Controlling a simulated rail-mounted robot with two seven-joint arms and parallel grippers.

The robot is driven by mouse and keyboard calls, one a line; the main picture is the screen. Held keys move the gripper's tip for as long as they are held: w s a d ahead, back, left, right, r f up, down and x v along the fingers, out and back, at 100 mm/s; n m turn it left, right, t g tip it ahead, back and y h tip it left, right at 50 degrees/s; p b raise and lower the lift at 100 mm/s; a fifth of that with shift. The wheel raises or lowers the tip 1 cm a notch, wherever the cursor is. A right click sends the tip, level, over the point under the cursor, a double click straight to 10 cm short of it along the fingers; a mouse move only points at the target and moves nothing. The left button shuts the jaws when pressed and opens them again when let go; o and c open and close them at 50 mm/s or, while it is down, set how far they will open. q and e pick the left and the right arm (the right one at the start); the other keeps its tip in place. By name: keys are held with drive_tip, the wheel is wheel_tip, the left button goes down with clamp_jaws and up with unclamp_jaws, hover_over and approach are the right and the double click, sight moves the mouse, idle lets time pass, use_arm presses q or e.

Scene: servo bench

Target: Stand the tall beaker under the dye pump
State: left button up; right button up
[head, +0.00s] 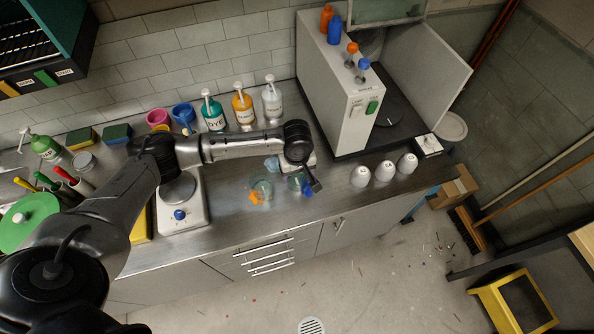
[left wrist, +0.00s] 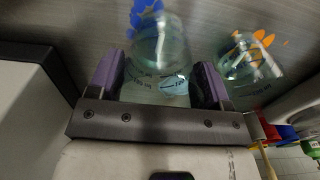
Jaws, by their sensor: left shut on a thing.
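Two clear beakers stand near the front of the steel bench. One has an orange mark (head: 262,190); the other, with a blue mark (head: 295,184), is partly hidden by my left gripper (head: 313,182). In the left wrist view my gripper's purple fingers are shut on the beaker with the blue mark (left wrist: 158,60). The orange-marked beaker (left wrist: 248,65) stands apart, to the right there. I cannot tell surely which is taller. The teal dye pump (head: 213,115) stands by the back wall, with my left arm in front of it. My right gripper is not in view.
Orange (head: 243,107) and clear (head: 271,103) pump bottles stand right of the dye pump. A large grey machine (head: 343,90) stands behind. Some bare bench lies left of the beakers.

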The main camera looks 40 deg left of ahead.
use_arm(q)
drive_tip(key=o, duration=1)
wheel_tip(320, 180, up, 12)
drive_tip(key=p, duration=0.1)
drive_tip(key=s+d+f+m+t+h, duration=0.2)
drive_tip(key=s+d+f+m+h, duration=0.1)
drive_tip(key=s+d+f+m, duration=0.9)
drive_tip(key=s+a, duration=0.1)
drive_tip(key=s, duration=0.3)
drive_tip(key=s+a+m+t+y, duration=0.1)
drive_tip(key=s, duration=0.4)
drive_tip(key=s+a+y, duration=0.1)
drive_tip(key=s, duration=0.4)
drive_tip(key=shift+s+a+f+m+t, duration=0.1)
drive_tip(key=shift+s+f+m+t, duration=0.1)
drive_tip(key=shift+s+m+t, duration=0.1)
drive_tip(key=shift+s+a+y, duration=0.4)
drive_tip(key=shift+s, duration=0.05)
